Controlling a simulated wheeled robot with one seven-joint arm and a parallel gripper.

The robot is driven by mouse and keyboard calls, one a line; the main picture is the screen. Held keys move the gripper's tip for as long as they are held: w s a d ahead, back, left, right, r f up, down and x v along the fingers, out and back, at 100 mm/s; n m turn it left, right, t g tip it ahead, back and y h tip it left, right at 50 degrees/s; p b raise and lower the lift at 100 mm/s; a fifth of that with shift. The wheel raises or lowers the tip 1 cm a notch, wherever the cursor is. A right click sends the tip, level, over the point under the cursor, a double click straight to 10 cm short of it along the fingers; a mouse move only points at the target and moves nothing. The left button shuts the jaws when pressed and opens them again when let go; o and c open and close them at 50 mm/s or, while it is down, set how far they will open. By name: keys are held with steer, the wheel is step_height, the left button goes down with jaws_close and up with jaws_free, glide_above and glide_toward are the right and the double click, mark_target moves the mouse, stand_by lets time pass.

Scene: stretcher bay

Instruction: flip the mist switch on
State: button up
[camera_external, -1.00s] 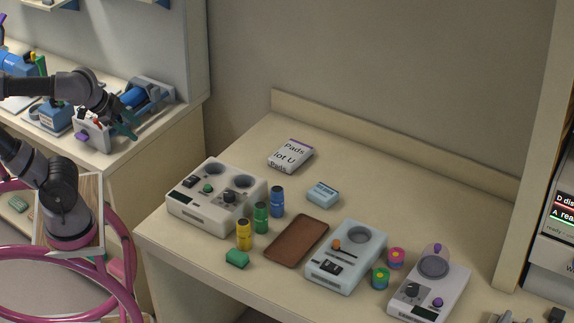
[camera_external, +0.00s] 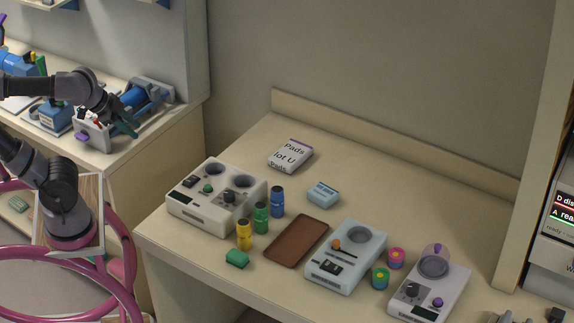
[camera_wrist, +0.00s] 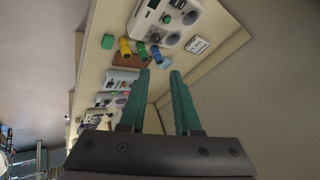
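No mist label is readable, so I cannot tell which switch is the mist switch. A white unit (camera_external: 212,200) with two wells, a black rocker switch (camera_external: 190,182), a green button and a knob stands at the left of the bench. A pale blue unit (camera_external: 345,262) with an orange-tipped lever (camera_external: 337,244) and a black rocker switch (camera_external: 331,268) is in the middle. A white unit (camera_external: 425,290) with a clear dome, a dial and a purple knob is at the right. My gripper (camera_external: 128,124) is left of the bench, away from all three. The wrist view shows its teal fingers (camera_wrist: 159,76) apart and empty.
Yellow (camera_external: 244,235), green (camera_external: 261,218) and blue (camera_external: 277,202) bottles stand beside a brown tray (camera_external: 297,241). A green block (camera_external: 237,259) lies at the front edge. A pads box (camera_external: 290,156) and small blue box (camera_external: 323,194) lie behind.

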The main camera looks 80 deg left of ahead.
steer(key=shift+w+d+r, duration=0.1)
steer(key=shift+w, duration=0.15)
jaws_close()
steer(key=w+d+f+m+h, duration=0.1)
steer(key=w+d, duration=0.3)
steer(key=w, duration=0.4)
steer(key=w+d+f+m+g+h, duration=0.1)
steer(key=w+d, duration=0.2)
steer(key=w, duration=0.5)
steer(key=w+d+f+m+h, duration=0.1)
steer(key=w+d+m, duration=0.1)
steer(key=w+d, duration=0.35)
steer(key=w+d+f+h, duration=0.1)
steer(key=w+d+f, duration=0.2)
steer(key=w+f, duration=0.2)
steer(key=w+d+f+h, duration=0.1)
steer(key=w+d+f, duration=0.3)
steer(key=w, duration=0.6)
steer(key=w+d+f+g+h, duration=0.1)
steer(key=w+d+f+h, duration=0.1)
steer(key=w+f, duration=0.6)
steer(key=shift+d+m, duration=0.4)
steer(key=shift+d, duration=0.35)
